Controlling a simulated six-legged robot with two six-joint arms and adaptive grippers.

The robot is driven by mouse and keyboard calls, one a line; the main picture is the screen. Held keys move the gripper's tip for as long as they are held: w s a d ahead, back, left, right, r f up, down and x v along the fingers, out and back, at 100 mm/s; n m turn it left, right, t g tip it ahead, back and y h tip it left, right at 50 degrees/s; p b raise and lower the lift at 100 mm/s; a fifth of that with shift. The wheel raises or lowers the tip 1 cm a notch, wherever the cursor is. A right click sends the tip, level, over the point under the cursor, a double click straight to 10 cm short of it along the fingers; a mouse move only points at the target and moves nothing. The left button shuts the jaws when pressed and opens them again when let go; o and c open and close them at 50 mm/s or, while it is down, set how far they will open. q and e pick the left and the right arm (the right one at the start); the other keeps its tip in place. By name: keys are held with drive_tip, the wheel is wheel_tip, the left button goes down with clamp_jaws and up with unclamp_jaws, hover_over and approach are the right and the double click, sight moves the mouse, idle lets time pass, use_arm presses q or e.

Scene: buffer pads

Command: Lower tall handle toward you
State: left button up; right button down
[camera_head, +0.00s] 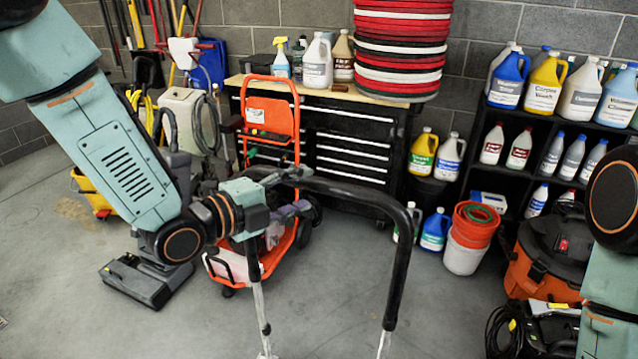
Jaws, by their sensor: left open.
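The tall handle (400,262) is a black tubular bar with bare metal lower ends. It stands upright in the foreground, its top bar crossing the middle of the camera_head view. My left gripper (298,192) is at the left part of the top bar, with its fingers pointing right. It is open, and the bar passes at or between its fingers; I cannot tell whether they touch. The gripper body hides the handle's upper left corner. The base of the handle is below the picture. My right arm shows at the right edge, but its gripper is out of view.
Behind the handle stand an orange hand truck (296,100), a black tool chest (352,135) and a stack of red and black pads (402,50). Shelves of bottles (512,118) and an orange vacuum (545,265) are at right.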

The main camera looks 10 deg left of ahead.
sight(312, 186)
use_arm(q)
drive_tip(key=x, duration=0.3)
drive_tip(key=shift+w+d, duration=0.15)
drive_tip(key=shift+w, duration=0.05)
drive_tip(key=shift+w+d+f+p, duration=0.2)
drive_tip(key=shift+w+p, duration=0.1)
drive_tip(key=shift+w, duration=0.3)
drive_tip(key=shift+w+d, duration=0.15)
drive_tip(key=shift+d, duration=0.2)
drive_tip(key=shift+a, duration=0.3)
drive_tip(key=c, duration=0.5)
drive_tip(key=shift+d, duration=0.15)
clamp_jaws()
